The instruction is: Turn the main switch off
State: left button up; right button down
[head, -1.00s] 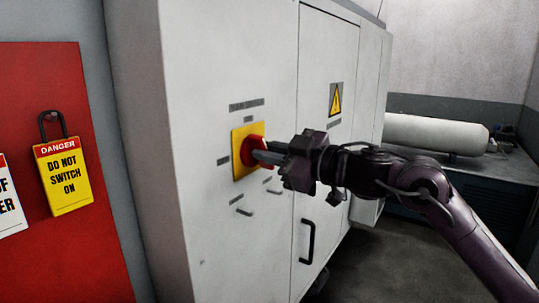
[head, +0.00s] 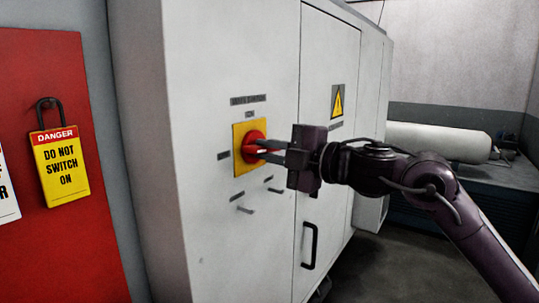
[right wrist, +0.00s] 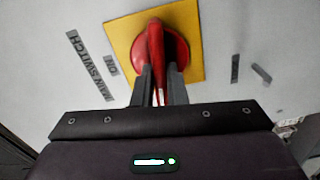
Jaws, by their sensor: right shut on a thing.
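The main switch is a red rotary knob (head: 254,137) on a yellow square plate (head: 239,166), on the front of a pale cabinet. My right gripper (head: 262,150) comes from the right and is shut on the knob's red handle, one finger above the other. In the right wrist view the handle (right wrist: 156,42) stands upright between the two fingers, with the ON label (right wrist: 111,65) off to its left. In the head view this puts the handle roughly level, across from the ON label above the plate. My left gripper is not in view.
A red panel (head: 50,260) at the left holds a padlock with a yellow danger tag (head: 60,170). The cabinet door has a black handle (head: 309,244) and a warning sign (head: 338,101). A white cylinder (head: 440,142) lies on a bench at the right.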

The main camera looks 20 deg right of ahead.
jog(key=shift+f+n, duration=0.1)
jog(key=shift+n, duration=0.7)
jog(key=shift+b, duration=0.3)
jog(key=c, duration=1.5)
grip_release()
jog(key=shift+s, duration=0.1)
jog(key=shift+o, duration=0.2)
jog(key=b+v, duration=0.4)
jog(key=v, duration=0.3)
jog(key=shift+s+d, duration=0.25)
jog(key=shift+s, duration=0.05)
